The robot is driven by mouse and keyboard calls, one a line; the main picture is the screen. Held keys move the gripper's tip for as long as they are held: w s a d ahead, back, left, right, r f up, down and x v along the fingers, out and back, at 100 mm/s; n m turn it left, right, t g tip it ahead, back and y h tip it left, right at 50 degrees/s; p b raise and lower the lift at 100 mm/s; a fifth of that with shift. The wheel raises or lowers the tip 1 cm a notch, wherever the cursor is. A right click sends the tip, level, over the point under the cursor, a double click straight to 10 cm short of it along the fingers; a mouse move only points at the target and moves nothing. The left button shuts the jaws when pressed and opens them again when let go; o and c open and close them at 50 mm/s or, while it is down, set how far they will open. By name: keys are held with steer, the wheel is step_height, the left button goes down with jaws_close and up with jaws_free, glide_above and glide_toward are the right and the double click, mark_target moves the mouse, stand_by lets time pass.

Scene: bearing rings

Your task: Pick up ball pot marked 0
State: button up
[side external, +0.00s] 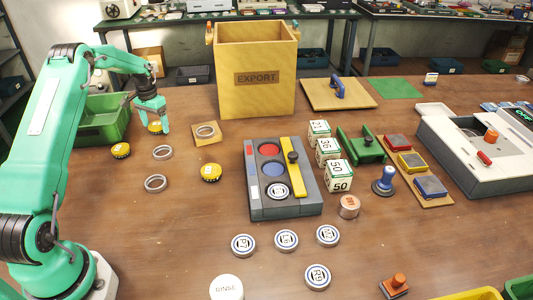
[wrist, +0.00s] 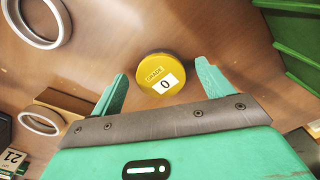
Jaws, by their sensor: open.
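The ball pot marked 0 (wrist: 160,74) is a round yellow pot with a white label reading 0, in the middle of the wrist view. It also shows in the side view (side external: 155,128), standing on the table and partly hidden by my gripper (side external: 150,112). My gripper is open, its fingers pointing down close over this pot. In the wrist view the pot lies between and slightly ahead of the fingertips (wrist: 161,70), with a gap on either side. Two other yellow pots stand on the table, one at the left (side external: 121,150) and one farther right (side external: 210,173).
A green bin (side external: 100,128) stands just left of my gripper. Loose metal rings lie in front (side external: 163,153) (side external: 155,184), and another ring (side external: 206,131) sits on a wooden block to the right. The tall EXPORT box (side external: 257,100) stands beyond that.

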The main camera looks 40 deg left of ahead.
mark_target(156, 125)
steer(key=c, duration=1.1)
steer(key=shift+c, duration=0.2)
steer(key=shift+r, duration=0.15)
steer(key=shift+r, duration=0.5)
step_height(156, 125, up, 3)
steer(key=shift+d+r, duration=0.1)
steer(key=w+d+r, duration=0.1)
steer(key=d+r, duration=0.5)
steer(key=d, duration=0.5)
steer(key=shift+w+d+r, duration=0.15)
steer(key=shift+d+r, duration=0.05)
steer(key=shift+r, duration=0.1)
